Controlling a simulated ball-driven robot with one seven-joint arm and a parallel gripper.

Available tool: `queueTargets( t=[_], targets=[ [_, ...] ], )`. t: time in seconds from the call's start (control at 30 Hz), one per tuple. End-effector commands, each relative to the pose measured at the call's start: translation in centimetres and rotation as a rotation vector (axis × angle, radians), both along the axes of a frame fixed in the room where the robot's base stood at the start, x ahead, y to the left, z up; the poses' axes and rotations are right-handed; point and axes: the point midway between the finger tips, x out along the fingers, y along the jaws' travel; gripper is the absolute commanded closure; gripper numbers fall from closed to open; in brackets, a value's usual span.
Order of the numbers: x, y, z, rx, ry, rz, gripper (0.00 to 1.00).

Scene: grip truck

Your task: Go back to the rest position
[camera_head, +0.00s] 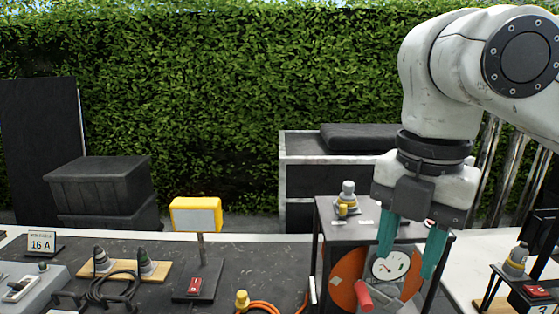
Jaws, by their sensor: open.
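My gripper (406,262) hangs at the right of the head view, pointing down, with its two teal fingers spread apart. A round white gauge (390,266) shows between the fingers. I cannot tell how far behind them it lies, and the fingers do not visibly grip it. The fingers hide part of a dark stand (335,222) with an orange reel (347,276) below its top. My arm reaches in from the upper right.
A dark-topped table (140,255) holds a yellow-framed display (196,215), a black cable (113,285), an orange hose (265,306) and a "16 A" sign (41,243). A grey-and-yellow fitting (347,195) stands on the dark stand. Another stand (525,290) is at right.

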Motion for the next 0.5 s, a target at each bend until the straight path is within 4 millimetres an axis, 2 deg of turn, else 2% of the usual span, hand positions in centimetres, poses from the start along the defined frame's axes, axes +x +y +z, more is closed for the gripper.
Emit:
queueTargets(
  t=[0.5],
  targets=[
    [1.3, 2.3, -1.0, 0.138, -0.052, -0.061, 0.56]
  ],
)
